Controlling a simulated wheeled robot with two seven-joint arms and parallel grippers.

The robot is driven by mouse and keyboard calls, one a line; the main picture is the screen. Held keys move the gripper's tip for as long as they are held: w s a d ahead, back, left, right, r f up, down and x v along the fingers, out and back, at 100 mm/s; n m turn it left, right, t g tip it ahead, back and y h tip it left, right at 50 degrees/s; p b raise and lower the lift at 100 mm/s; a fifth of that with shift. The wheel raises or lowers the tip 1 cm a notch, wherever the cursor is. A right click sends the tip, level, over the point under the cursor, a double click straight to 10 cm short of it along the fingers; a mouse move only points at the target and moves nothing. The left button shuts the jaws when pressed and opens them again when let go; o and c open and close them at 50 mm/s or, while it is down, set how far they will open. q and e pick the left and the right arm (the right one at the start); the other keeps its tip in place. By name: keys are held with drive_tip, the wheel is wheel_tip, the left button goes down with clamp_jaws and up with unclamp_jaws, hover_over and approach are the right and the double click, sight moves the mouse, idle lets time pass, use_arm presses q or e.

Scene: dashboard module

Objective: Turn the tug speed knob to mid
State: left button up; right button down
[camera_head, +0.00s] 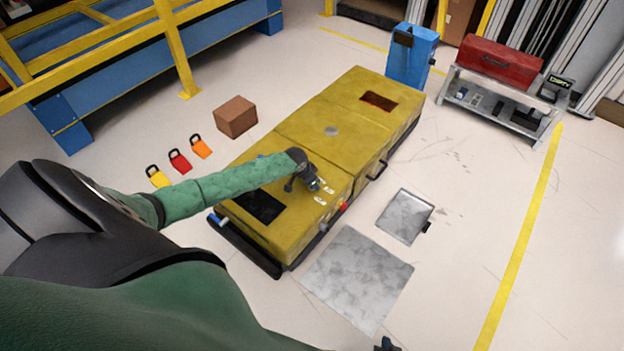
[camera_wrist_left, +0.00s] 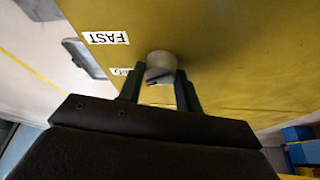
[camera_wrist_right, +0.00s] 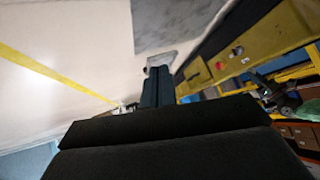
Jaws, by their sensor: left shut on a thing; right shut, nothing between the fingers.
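The yellow tug (camera_head: 345,130) stands in the middle of the head view. Its speed knob (camera_wrist_left: 160,62) is a round, light grey cap on the yellow top in the left wrist view. A FAST label (camera_wrist_left: 106,38) and a second label partly hidden by a finger lie beside it. My left gripper (camera_head: 313,184) reaches over the tug's top near small white labels. In the left wrist view its fingers (camera_wrist_left: 160,82) are on both sides of the knob, shut on it. My right gripper (camera_wrist_right: 158,72) is shut and empty, away from the tug; only a dark tip shows at the head view's bottom edge (camera_head: 386,345).
A red button (camera_head: 343,207) sits on the tug's near side. Grey plates (camera_head: 358,275) lie on the floor to its right. A cardboard box (camera_head: 236,117) and several coloured tags stand left. A blue bin (camera_head: 411,57) and a bench with a red toolbox (camera_head: 499,60) are behind.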

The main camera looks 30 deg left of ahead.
sight(309, 190)
use_arm(q)
drive_tip(key=o, duration=1)
use_arm(e)
drive_tip(key=shift+w, duration=0.1)
use_arm(q)
drive_tip(key=shift+r, duration=0.1)
drive_tip(key=shift+s+r, duration=0.1)
drive_tip(key=shift+r, duration=0.15)
drive_tip(key=v, duration=0.3)
drive_tip(key=shift+s+a+r+p, duration=0.1)
drive_tip(key=shift+r+p, duration=0.05)
drive_tip(key=shift+p, duration=0.25)
drive_tip(key=shift+v, duration=1.2)
drive_tip(key=shift+s+r, duration=0.25)
drive_tip(key=shift+r, duration=0.35)
use_arm(e)
drive_tip(key=shift+s+d+f+g, duration=0.1)
drive_tip(key=shift+s+f+g, duration=0.15)
drive_tip(key=shift+s, duration=0.3)
drive_tip(key=shift+s+d+f+g, duration=0.15)
drive_tip(key=shift+s+f, duration=0.1)
drive_tip(key=shift+s, duration=0.3)
drive_tip(key=shift+w+a, duration=0.1)
